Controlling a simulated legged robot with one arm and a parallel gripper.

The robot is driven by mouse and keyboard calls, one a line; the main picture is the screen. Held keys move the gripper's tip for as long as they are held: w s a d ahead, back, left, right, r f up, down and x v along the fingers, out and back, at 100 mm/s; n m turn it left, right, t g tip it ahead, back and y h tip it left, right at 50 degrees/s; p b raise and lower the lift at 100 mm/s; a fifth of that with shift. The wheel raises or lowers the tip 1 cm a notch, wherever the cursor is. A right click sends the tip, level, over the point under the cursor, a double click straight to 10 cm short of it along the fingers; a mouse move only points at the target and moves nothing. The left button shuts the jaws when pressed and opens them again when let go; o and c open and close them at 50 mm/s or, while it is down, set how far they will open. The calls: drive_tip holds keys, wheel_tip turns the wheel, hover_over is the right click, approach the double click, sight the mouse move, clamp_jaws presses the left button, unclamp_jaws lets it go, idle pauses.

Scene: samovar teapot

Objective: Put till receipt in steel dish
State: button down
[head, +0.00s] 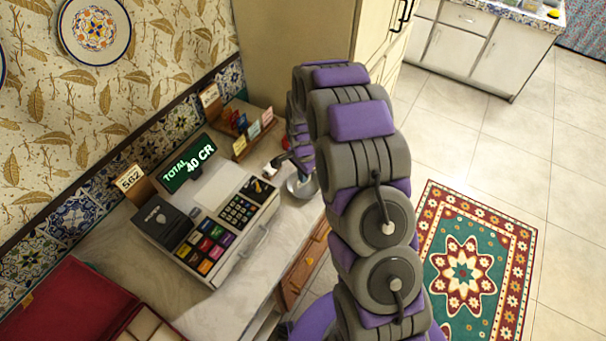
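A steel dish (302,188) sits on the counter to the right of the till, partly covered by my arm. My gripper (280,163) is at the dish's far left side, small and partly hidden behind my arm; its fingers are too small to read as open or shut. A small white piece (267,170) shows at the gripper's tip; I cannot tell whether it is the till receipt or whether it is held. The till (215,225) has coloured keys and a green display reading "TOTAL 40 CR".
A wooden rack with coloured cards (240,145) stands behind the dish, near a tall beige cabinet (290,45). A red-lidded box (75,310) is at the lower left. Bare counter (130,250) shows left of the till. A patterned rug (440,285) lies on the floor.

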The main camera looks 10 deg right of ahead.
drive_tip(key=c, duration=1.8)
unclamp_jaws()
drive_tip(key=o, duration=0.9)
drive_tip(key=shift+c, duration=0.2)
drive_tip(key=shift+r+p, duration=0.9)
drive_tip(key=shift+r, duration=2.6)
drive_tip(key=shift+r, duration=0.1)
drive_tip(key=s+r+n+b, duration=0.1)
drive_tip(key=s+r+n, duration=0.3)
drive_tip(key=s+r, duration=0.45)
drive_tip(key=s+r+n+b, duration=0.1)
drive_tip(key=s+r+n, duration=0.2)
drive_tip(key=s, duration=0.7)
drive_tip(key=s+r+n+g+b, duration=0.1)
drive_tip(key=s+r+n, duration=0.2)
drive_tip(key=s, duration=0.6)
drive_tip(key=s+r+n, duration=0.3)
drive_tip(key=s+r, duration=0.1)
drive_tip(key=s, duration=0.6)
drive_tip(key=shift+s+g+b, duration=0.3)
drive_tip(key=shift+g+b, duration=0.1)
